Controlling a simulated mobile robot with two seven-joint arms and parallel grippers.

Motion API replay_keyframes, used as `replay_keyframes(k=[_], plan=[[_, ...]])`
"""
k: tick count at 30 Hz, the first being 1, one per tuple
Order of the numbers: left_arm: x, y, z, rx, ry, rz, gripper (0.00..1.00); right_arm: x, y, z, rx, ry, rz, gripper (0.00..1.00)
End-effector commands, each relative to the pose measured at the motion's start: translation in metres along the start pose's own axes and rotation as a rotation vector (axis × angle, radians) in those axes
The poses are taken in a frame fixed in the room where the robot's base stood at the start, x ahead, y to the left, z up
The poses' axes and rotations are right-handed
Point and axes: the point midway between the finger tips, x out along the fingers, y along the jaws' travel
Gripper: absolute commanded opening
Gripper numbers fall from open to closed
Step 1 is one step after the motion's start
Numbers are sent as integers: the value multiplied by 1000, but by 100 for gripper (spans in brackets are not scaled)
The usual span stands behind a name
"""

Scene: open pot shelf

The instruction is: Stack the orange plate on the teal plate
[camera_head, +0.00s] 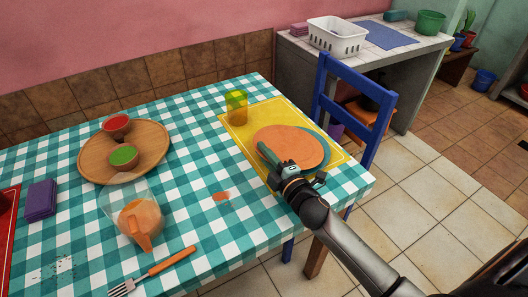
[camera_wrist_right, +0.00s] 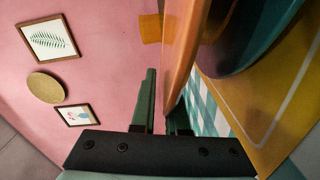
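The orange plate (camera_head: 292,146) is over the teal plate (camera_head: 324,150), set off to the left, so only the teal plate's right edge shows in the head view. My right gripper (camera_head: 268,160) is at the orange plate's near left rim. In the right wrist view, the orange plate (camera_wrist_right: 182,45) runs between the two green fingers, which are closed about its rim. The teal plate (camera_wrist_right: 255,45) lies beyond it there, with a dark gap between them, so the orange plate appears held above it. My left gripper is not in view.
The plates are over a yellow placemat (camera_head: 262,113), with a yellow-green glass (camera_head: 236,106) at its far left. A wooden board (camera_head: 95,160) holds two bowls. A jug with orange contents (camera_head: 138,218) and a fork (camera_head: 150,273) are nearer. A blue chair (camera_head: 350,85) stands behind.

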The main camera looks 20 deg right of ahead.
Motion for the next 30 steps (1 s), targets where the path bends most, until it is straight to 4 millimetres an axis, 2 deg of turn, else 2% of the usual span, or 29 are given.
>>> replay_keyframes(k=[1,7,17,23,30], plan=[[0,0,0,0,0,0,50,0,1,0,0,0,2,18],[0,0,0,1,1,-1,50,0,1,0,1,0,1,40],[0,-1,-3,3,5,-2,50,-1,-1,0,4,-2,-3,40],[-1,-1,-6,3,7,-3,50,-24,-1,0,3,-2,-4,40],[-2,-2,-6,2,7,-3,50,-68,-1,0,4,-2,-4,40]])
